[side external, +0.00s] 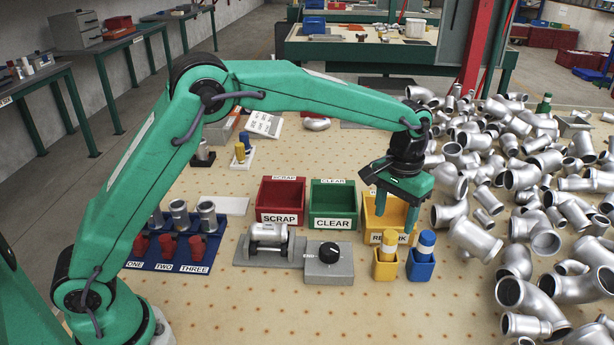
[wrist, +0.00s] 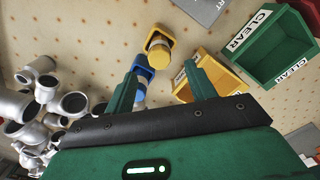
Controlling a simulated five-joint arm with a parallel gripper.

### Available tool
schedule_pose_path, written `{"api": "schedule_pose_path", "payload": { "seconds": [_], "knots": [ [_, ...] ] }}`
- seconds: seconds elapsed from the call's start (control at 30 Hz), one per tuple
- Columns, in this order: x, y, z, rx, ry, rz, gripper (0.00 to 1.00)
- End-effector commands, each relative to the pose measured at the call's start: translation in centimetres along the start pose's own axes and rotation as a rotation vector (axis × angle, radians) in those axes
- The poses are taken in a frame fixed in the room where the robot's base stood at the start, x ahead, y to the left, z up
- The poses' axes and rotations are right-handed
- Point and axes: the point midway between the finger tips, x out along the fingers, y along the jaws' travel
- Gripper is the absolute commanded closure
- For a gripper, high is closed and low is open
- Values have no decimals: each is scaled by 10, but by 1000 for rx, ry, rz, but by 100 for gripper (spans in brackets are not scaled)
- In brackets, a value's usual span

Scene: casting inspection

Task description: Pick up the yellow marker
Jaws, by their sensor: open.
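The yellow marker (side external: 389,239), yellow with a white band, stands upright in a small yellow holder (side external: 386,270) in front of the yellow bin. It also shows in the wrist view (wrist: 157,46), beyond my fingertips. A blue marker (side external: 427,239) stands in a blue holder (side external: 420,270) just to its right. My gripper (side external: 397,215) is open and empty, pointing down above and behind the two holders. In the wrist view my gripper (wrist: 162,67) has its two fingers apart, the left one partly covering the blue marker.
The yellow bin (side external: 372,215) is close behind the markers, partly hidden by my gripper. A green CLEAR bin (side external: 333,222) and red SCRAP bin (side external: 280,217) stand to its left. A grey box with a black knob (side external: 329,270) is left of the holders. Metal fittings (side external: 520,180) are heaped at right.

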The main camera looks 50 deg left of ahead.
Motion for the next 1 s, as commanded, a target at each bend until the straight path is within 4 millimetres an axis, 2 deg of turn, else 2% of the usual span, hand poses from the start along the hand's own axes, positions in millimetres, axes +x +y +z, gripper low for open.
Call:
{"api": "schedule_pose_path", "payload": {
  "seconds": [0.3, 0.67, 1.0],
  "knots": [
    [22, 0, 0, 0, -1, 0, 45],
    [32, 0, 1, 0, -1, 0, 45],
    [68, 0, 3, 0, -3, -1, 45]
  ]
}}
